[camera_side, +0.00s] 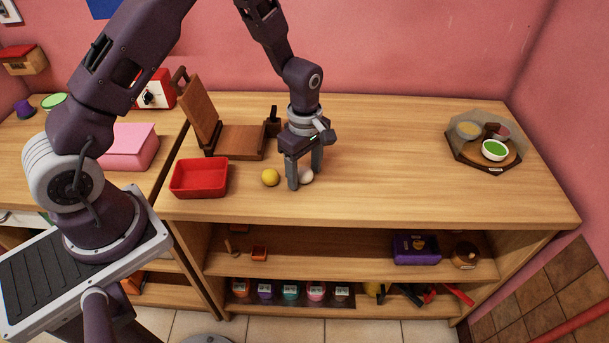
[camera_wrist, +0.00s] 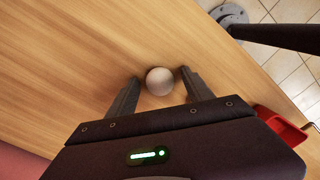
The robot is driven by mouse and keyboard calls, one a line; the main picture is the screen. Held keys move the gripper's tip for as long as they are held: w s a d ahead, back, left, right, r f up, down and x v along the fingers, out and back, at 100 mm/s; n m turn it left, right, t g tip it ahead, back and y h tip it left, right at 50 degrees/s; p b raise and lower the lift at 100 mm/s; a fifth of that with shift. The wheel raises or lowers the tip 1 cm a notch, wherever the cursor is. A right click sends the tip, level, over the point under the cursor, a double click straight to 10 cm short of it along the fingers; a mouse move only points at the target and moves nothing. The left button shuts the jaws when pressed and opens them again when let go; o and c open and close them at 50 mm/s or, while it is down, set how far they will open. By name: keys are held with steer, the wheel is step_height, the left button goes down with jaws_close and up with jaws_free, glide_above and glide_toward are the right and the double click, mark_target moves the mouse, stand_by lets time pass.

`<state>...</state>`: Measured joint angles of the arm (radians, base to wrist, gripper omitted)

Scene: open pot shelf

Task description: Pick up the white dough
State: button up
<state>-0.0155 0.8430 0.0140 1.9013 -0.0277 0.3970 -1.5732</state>
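The white dough (camera_side: 306,176) is a small pale ball on the wooden counter top. In the side view it is partly hidden behind a finger of my gripper (camera_side: 304,179). My gripper points down with its fingers low, near the counter. In the wrist view the dough (camera_wrist: 160,81) sits between the two fingertips of my gripper (camera_wrist: 159,76). A gap shows on each side of the dough, so the gripper is open and not closed on it.
A yellow ball (camera_side: 270,177) lies just left of my gripper. A red tray (camera_side: 199,179) is further left, and a wooden stand (camera_side: 238,142) is behind it. A tray with small bowls (camera_side: 483,160) sits at the far right. The counter between is clear.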

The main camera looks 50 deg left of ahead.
jaws_close()
steer(key=shift+r, duration=0.1)
